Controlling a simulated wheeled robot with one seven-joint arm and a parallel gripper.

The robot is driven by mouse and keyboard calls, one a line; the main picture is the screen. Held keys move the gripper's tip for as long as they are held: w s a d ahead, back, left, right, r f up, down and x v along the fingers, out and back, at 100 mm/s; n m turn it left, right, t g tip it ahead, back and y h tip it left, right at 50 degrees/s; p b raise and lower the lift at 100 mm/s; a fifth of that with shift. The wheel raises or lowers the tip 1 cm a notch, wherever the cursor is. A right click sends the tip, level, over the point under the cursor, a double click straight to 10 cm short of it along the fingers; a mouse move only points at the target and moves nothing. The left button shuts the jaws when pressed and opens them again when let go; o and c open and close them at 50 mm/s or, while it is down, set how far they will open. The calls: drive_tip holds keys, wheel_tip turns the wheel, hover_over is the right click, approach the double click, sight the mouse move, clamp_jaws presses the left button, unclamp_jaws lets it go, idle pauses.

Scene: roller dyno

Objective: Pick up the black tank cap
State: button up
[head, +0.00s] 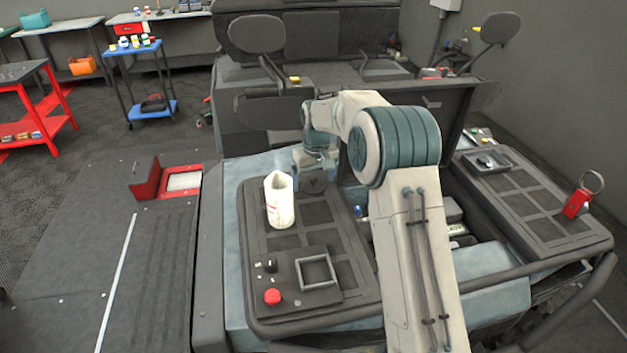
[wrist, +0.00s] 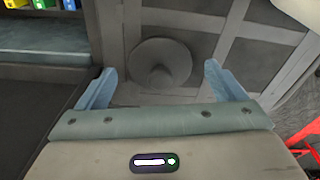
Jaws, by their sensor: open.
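The black tank cap (wrist: 158,62) is a round dark disc with a raised knob in its middle. In the wrist view it lies on a ribbed dark panel, between and just beyond my fingertips. In the head view the cap (head: 314,186) sits at the far end of the left panel, partly hidden by my gripper (head: 316,168). My gripper (wrist: 160,82) is open and empty in the wrist view, with one blue-grey finger on each side of the cap. No contact with the cap shows.
A white bottle (head: 280,203) stands on the left panel (head: 345,240), close to the cap. Nearer are a square frame (head: 318,271), a black knob (head: 269,265) and a red button (head: 272,297). The right panel (head: 520,195) holds a red tag with a ring (head: 578,203).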

drive_tip(key=c, duration=1.1)
drive_tip(key=shift+o, duration=0.2)
